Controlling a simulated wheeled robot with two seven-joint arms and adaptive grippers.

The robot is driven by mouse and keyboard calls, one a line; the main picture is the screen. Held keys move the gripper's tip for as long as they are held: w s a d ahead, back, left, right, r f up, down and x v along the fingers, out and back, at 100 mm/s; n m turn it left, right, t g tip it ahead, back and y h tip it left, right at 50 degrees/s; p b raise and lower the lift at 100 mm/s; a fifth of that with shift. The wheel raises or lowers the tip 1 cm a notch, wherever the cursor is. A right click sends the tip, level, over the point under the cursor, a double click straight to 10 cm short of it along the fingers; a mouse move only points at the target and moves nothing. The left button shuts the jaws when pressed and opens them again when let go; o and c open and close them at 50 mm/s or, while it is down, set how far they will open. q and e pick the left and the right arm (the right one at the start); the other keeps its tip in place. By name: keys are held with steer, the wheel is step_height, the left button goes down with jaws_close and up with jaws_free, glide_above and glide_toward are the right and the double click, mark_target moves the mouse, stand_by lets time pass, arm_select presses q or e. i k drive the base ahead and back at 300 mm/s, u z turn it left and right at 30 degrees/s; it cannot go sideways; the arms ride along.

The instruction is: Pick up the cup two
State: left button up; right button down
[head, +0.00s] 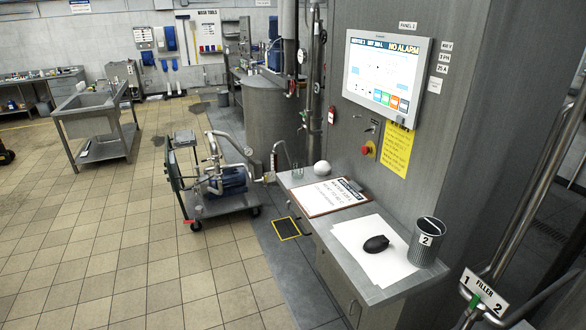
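Cup two (427,252) is a grey, ribbed cup with a white label reading "2". It stands upright on the right part of the small grey counter (385,291), close to the grey panel cabinet. Its open top faces up and its inside looks dark. Neither of my grippers shows in the head view, so I cannot see whether they are open or shut.
A black mouse (376,244) lies on white paper (352,232) left of the cup. A clipboard (329,196) and a white dome (322,168) lie farther back. A pump cart (222,206) stands on the tiled floor.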

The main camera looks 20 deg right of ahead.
mark_target(298, 164)
steer(key=u, duration=0.05)
steer(key=i, duration=3.05)
steer(key=z, duration=0.05)
